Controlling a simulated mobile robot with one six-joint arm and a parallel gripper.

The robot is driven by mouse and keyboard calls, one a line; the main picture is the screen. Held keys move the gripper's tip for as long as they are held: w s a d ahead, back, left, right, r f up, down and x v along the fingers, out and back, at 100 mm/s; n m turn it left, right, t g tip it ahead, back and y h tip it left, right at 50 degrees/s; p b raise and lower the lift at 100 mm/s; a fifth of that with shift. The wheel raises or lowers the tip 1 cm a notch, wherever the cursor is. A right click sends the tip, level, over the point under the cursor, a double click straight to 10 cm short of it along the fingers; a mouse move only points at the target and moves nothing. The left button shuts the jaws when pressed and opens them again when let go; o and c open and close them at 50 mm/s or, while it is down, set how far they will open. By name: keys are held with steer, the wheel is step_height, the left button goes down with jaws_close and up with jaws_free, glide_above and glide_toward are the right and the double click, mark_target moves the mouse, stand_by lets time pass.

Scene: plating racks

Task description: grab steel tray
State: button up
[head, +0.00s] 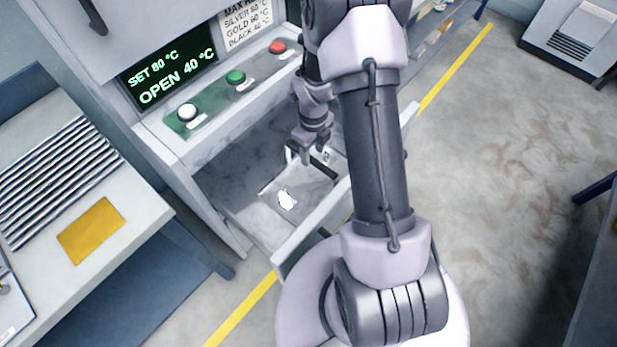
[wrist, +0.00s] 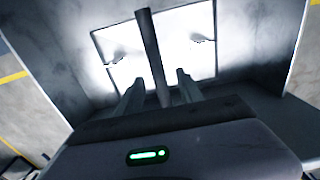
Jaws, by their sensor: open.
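The steel tray (head: 282,203) lies flat inside the open drawer of the machine, with a bright glare on it. In the wrist view the tray (wrist: 120,72) is a shiny, nearly white rectangle with a dark outline. A dark bar (wrist: 150,45) runs above its middle and passes between my fingers; it looks like the tray's handle. My gripper (head: 307,156) is over the tray inside the drawer. In the wrist view my gripper (wrist: 160,78) is open, with one finger on each side of the bar. Whether the fingers touch it cannot be told.
The drawer's front wall (head: 318,226) and side walls stand close around the tray. Above is a panel with white, green and red buttons and a display (head: 168,72) reading "SET 80 °C, OPEN 40 °C". A bench (head: 140,208) with a ribbed rack (head: 58,175) stands left.

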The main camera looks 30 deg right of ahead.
step_height(320, 180, down, 7)
steer(key=b, duration=0.3)
steer(key=shift+w+a, duration=0.15)
steer(key=shift+r, duration=0.15)
steer(key=shift+c, duration=0.2)
jaws_close()
stand_by(0.8)
